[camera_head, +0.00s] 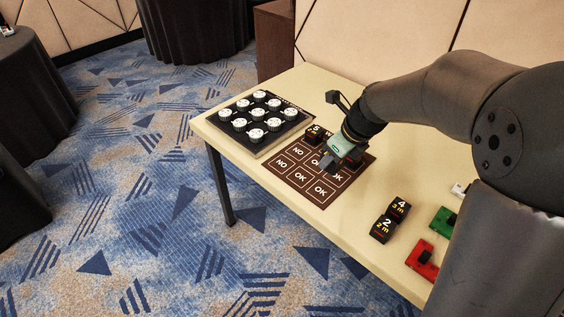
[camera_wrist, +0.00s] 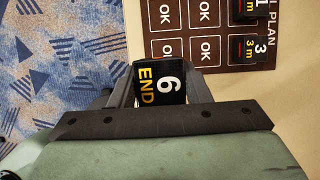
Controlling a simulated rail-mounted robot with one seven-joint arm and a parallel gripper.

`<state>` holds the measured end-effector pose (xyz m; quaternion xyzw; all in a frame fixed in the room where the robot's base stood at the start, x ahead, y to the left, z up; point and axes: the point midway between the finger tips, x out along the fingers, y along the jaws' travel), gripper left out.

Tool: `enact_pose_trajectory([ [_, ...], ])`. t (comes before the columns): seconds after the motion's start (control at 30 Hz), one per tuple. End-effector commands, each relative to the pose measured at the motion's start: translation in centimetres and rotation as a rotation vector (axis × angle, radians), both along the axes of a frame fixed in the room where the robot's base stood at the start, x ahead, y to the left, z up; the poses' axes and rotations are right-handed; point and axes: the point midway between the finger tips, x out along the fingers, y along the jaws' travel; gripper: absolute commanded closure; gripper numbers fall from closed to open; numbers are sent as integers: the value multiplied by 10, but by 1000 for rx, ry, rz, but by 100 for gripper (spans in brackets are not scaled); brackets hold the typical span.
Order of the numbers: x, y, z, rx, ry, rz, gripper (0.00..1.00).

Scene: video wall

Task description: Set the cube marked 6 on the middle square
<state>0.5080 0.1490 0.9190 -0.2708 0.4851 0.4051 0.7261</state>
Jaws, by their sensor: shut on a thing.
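A black cube marked 6 with END in yellow (camera_wrist: 160,82) shows in the wrist view between the fingers of my gripper (camera_wrist: 160,72), which is shut on it. In the head view my gripper (camera_head: 329,160) is over the brown board (camera_head: 318,202), hiding its middle part and most of the held cube. The board has squares printed NO and OK; in the wrist view it (camera_wrist: 222,22) lies past the cube. The cube's height over the board cannot be told.
A cube marked 5 (camera_head: 315,133) stands on the board's far side. In the wrist view, a cube marked 3 (camera_wrist: 247,49) is on the board. Cubes marked 4 (camera_head: 398,208) and 2 (camera_head: 383,229) stand on the table. A panel of white knobs (camera_head: 257,121) lies left.

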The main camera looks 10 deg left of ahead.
Motion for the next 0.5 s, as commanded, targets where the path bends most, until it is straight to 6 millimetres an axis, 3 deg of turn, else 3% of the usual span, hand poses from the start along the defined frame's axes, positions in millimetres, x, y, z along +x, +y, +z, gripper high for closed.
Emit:
enact_pose_trajectory([
  [0.17,25,4,-12,-1,3,-15,80],
  [0.43,89,23,-41,0,2,-14,80],
  [0.5,100,26,-57,0,4,-14,80],
])
